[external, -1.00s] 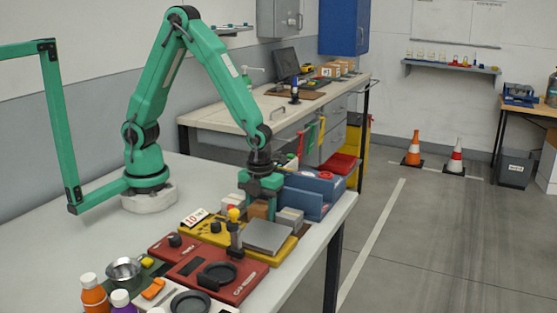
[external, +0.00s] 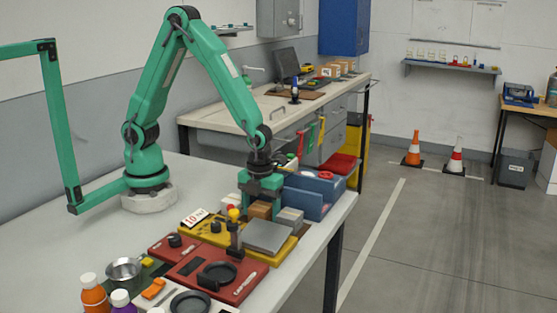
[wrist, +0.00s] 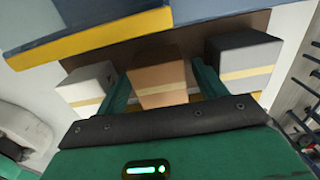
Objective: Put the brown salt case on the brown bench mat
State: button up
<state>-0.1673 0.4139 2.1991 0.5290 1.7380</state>
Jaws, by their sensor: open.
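The brown case (external: 260,210), a small box with a pale band, stands between a pale box and a grey box. In the wrist view the brown case (wrist: 160,75) sits between the two green fingers, with a visible gap at least on the right. My gripper (external: 260,192) is open, pointing down just above and around it. A dark brown flat surface (wrist: 203,45) lies behind and beside the boxes; its edge shows in the external view (external: 304,229). It looks like the brown bench mat, but the boxes and gripper hide much of it.
A grey box (wrist: 243,60) and a pale box (wrist: 88,88) stand close on either side. A blue block (external: 310,198) is just behind. A yellow panel (external: 210,232) with a knob post and a red panel (external: 215,272) lie in front. Free table is left (external: 90,240).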

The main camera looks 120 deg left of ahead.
aim_at(259, 206)
notch_tip(259, 206, up, 12)
dwell(0.7)
jog(key=shift+r, duration=0.1)
dwell(0.4)
jog(key=s+d+r+n+t, duration=0.2)
jog(key=s+r+n, duration=0.4)
jog(key=n, duration=0.3)
jog(key=s+d+r+n+t, duration=0.3)
jog(key=s+d+r+n, duration=0.1)
jog(key=s+n, duration=0.3)
jog(key=shift+r+n+t, duration=0.3)
jog(key=shift+r+n, duration=0.55)
jog(key=shift+n, duration=0.15)
